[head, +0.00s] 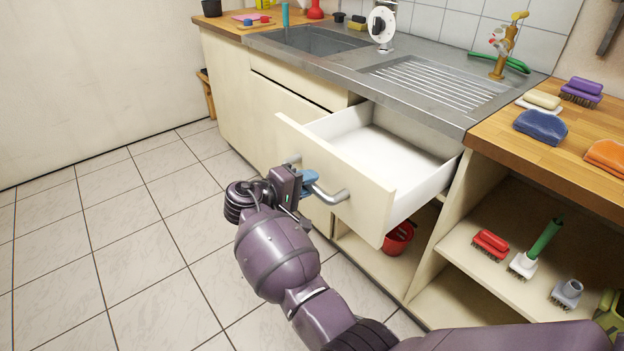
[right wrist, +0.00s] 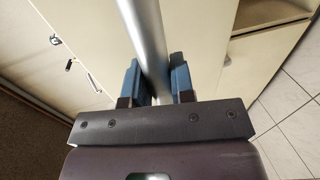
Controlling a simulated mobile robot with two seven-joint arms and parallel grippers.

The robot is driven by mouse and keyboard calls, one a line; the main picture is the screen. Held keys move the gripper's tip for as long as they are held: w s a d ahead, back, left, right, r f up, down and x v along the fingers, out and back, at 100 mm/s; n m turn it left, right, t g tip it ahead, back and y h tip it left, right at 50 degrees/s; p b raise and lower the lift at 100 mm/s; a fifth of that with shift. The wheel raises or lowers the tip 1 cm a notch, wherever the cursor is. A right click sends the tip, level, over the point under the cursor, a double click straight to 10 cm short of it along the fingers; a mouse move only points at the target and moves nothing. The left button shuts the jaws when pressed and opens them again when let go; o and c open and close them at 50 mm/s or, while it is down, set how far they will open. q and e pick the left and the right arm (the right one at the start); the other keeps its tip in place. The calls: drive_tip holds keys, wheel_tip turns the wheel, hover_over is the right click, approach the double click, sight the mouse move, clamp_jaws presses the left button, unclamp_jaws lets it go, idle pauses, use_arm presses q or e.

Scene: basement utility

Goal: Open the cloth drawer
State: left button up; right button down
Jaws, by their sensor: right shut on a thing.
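The drawer (head: 335,162) below the sink counter stands pulled well out, and its white inside looks empty. Its front carries a grey metal bar handle (head: 328,194). My right gripper (head: 308,177) is at the left part of this handle. In the right wrist view the handle bar (right wrist: 146,38) runs between the two blue fingers (right wrist: 158,82), which are shut on it. The far back of the drawer is hidden under the counter. My left gripper is not in view.
The steel sink (head: 318,40) and ribbed drainboard (head: 440,85) lie above the drawer. Brushes stand on the open shelf (head: 470,262) at right, and a red bucket (head: 398,238) sits below the drawer. The tiled floor (head: 120,235) at left is clear.

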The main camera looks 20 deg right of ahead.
drive_tip(key=shift+f, duration=0.1)
drive_tip(key=c, duration=1)
unclamp_jaws()
drive_tip(key=shift+o, duration=0.2)
drive_tip(key=shift+s+a+r, duration=0.15)
drive_tip(key=shift+a+r, duration=0.05)
drive_tip(key=shift+a, duration=0.25)
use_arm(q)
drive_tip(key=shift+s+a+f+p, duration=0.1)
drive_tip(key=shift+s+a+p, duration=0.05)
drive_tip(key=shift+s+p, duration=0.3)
use_arm(e)
drive_tip(key=v, duration=0.6)
drive_tip(key=shift+a, duration=0.3)
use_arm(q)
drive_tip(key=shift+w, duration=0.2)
use_arm(e)
drive_tip(key=shift+s, duration=0.15)
